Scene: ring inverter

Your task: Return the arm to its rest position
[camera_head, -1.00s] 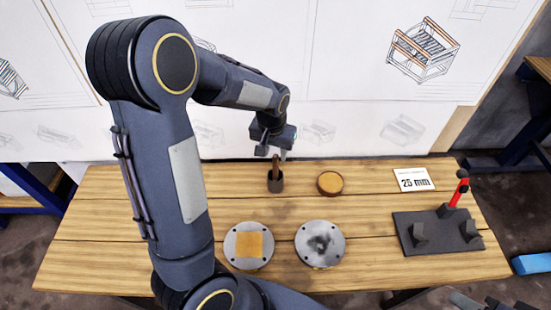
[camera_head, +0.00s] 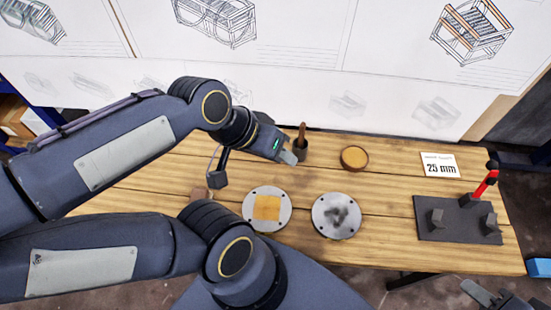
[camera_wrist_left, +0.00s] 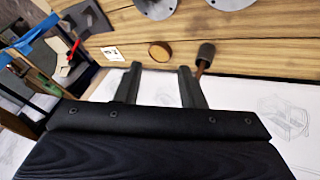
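My left arm reaches in from the left in the head view, bent at the elbow. Its gripper (camera_head: 284,157) is in front of and left of a dark cup (camera_head: 300,152) with a brown-handled tool (camera_head: 302,132) standing in it. In the left wrist view the two fingers of the left gripper (camera_wrist_left: 160,82) are apart, with nothing between them. The cup (camera_wrist_left: 206,50) shows beyond the right finger there. My right gripper (camera_head: 492,296) shows only in part at the bottom right edge of the head view; its opening is unclear.
The wooden table (camera_head: 380,262) holds a plate with an orange square (camera_head: 267,206), a plate with a dark smudge (camera_head: 336,216), a round dish (camera_head: 354,157), a "25 mm" card (camera_head: 439,165) and a dark fixture (camera_head: 452,222) with a red clamp (camera_head: 486,182). The front middle strip is clear.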

